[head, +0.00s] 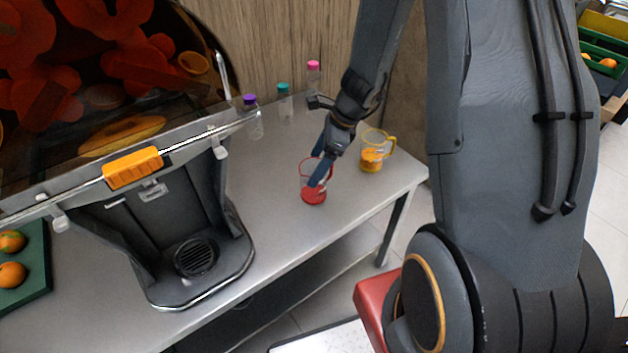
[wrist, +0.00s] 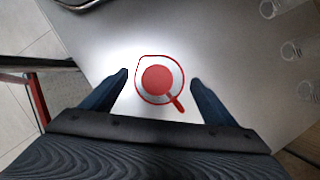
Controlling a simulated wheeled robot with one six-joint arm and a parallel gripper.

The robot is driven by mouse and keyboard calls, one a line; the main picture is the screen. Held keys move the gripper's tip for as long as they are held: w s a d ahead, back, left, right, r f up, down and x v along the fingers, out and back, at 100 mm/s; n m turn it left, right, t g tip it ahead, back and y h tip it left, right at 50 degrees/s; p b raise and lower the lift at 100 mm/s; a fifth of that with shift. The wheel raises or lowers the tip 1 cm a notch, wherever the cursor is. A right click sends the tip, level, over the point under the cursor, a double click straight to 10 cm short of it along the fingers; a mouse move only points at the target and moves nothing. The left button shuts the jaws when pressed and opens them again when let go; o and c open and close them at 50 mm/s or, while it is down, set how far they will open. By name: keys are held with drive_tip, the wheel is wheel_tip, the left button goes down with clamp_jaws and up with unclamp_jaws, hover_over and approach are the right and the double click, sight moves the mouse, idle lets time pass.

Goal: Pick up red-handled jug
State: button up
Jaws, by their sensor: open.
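The red-handled jug (head: 313,196) stands upright on the grey table, a clear jug with a red rim and red base. In the wrist view the jug (wrist: 158,82) is seen from above, with its red handle pointing down and to the right. My gripper (head: 322,165) is open above the jug, and in the head view its blue fingers overlap the jug's upper part. In the wrist view my gripper (wrist: 160,78) has one finger on each side of the jug, with gaps visible. The handle is hard to make out in the head view.
A yellow-handled jug (head: 372,158) with orange contents stands right of my gripper. Bottles with purple (head: 249,99), teal (head: 283,87) and pink (head: 313,64) caps stand by the wall. The juicer (head: 160,220) is at left. The table front between juicer and jug is clear.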

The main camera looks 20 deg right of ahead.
drive_tip(key=shift+x, duration=3.15)
drive_tip(key=shift+s, duration=0.15)
drive_tip(key=c, duration=1.2)
drive_tip(key=shift+o, duration=0.2)
